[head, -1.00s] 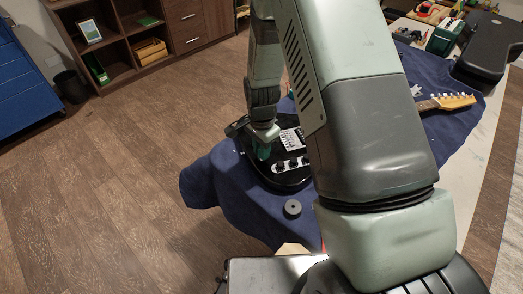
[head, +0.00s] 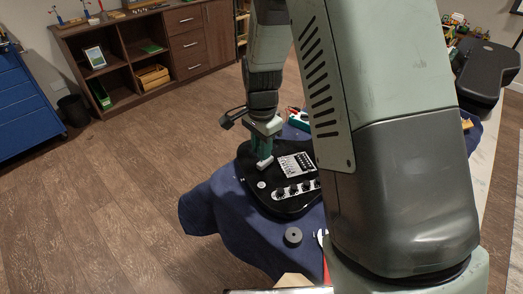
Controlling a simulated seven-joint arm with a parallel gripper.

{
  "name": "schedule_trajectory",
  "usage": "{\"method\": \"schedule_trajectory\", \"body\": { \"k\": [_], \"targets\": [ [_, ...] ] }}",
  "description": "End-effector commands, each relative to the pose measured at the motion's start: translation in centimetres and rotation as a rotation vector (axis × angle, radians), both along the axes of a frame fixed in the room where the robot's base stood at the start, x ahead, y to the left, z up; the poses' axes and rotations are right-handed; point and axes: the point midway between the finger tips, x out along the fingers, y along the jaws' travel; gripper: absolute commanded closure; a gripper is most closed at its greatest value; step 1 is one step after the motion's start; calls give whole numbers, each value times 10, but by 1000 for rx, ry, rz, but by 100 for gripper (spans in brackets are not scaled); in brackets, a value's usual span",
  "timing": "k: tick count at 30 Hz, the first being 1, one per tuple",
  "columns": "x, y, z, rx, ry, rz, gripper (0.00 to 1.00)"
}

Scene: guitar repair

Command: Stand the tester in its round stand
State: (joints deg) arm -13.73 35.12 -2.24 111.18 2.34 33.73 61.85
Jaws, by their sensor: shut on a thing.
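My gripper (head: 263,153) points down over the black guitar body (head: 256,192), left of its bridge. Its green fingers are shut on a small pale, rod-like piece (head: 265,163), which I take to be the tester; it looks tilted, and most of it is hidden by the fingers. The round stand (head: 293,236) is a short grey cylinder with a dark hole in its top. It stands upright on the blue cloth (head: 232,222), in front of the guitar. My gripper is behind it and to its left, well apart from it.
The guitar's knobs (head: 294,190) and bridge (head: 297,165) lie right of my gripper. A red-handled tool (head: 325,260) lies right of the stand, partly behind my arm. A green-and-white item (head: 300,121) lies behind the guitar. My arm hides much of the table's right side.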

Motion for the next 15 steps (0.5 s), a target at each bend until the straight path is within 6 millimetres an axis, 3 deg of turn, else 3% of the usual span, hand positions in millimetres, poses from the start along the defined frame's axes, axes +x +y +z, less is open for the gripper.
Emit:
{"method": "schedule_trajectory", "body": {
  "k": [15],
  "targets": [
    [0, 0, 21, 0, 0, 0, 100]
  ]
}}
